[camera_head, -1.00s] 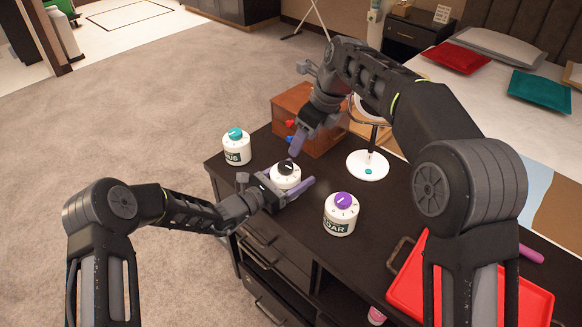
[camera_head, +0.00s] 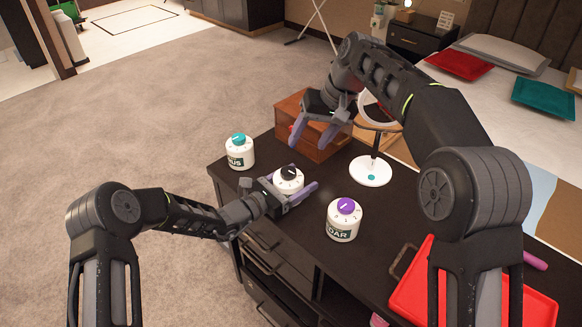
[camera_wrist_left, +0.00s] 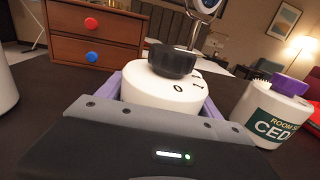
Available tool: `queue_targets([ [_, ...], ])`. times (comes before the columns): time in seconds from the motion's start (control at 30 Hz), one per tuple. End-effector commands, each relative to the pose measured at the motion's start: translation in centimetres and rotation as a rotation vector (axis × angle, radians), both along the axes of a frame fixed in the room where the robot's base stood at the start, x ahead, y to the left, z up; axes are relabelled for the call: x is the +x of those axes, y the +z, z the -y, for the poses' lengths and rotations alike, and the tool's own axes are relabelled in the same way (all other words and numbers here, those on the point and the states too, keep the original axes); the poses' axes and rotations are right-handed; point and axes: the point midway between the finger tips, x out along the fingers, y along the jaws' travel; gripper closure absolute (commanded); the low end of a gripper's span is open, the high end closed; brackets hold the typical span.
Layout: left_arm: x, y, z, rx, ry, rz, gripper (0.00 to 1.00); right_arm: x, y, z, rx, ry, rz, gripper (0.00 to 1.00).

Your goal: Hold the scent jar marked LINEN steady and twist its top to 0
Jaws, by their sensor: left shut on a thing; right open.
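A white jar (camera_head: 288,184) with a black top (camera_head: 289,172) stands on the dark cabinet between two other jars. Its label is hidden. My left gripper (camera_head: 296,183) is shut around its body, with purple fingers on both sides. In the left wrist view the black top (camera_wrist_left: 172,61) sits above a white dial (camera_wrist_left: 180,91) with a 0 and other marks facing the camera. A pale line shows on the top in the head view, but I cannot read its setting. My right gripper (camera_head: 308,143) is open and empty, above and behind the jar, apart from it.
A teal-topped jar (camera_head: 240,155) stands left; a purple-topped jar (camera_head: 343,222), labelled CEDAR, stands right. Behind are a wooden drawer box (camera_head: 318,150) and a white-based round mirror (camera_head: 370,172). A red tray (camera_head: 420,290) lies at front right.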

Motion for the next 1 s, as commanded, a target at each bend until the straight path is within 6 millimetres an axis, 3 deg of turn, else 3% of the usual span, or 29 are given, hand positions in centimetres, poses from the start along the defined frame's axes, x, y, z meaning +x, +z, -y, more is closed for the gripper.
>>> queue_targets([
  [0.2,-0.01,0.00,0.02,0.000,0.000,0.000,0.74,-0.23,0.33,-0.24,-0.083,0.507,0.178,0.41],
  [0.4,-0.01,0.00,0.02,0.000,0.000,0.000,0.74,-0.43,0.33,-0.28,-0.134,0.812,0.284,0.41],
  [0.6,-0.01,0.00,0.02,0.000,0.000,0.000,0.74,-0.44,0.32,-0.28,-0.152,0.911,0.320,0.41],
  [1.0,-0.01,0.00,0.02,0.000,0.000,0.000,0.74,-0.39,-0.01,-0.39,-0.152,0.912,0.320,0.41],
])
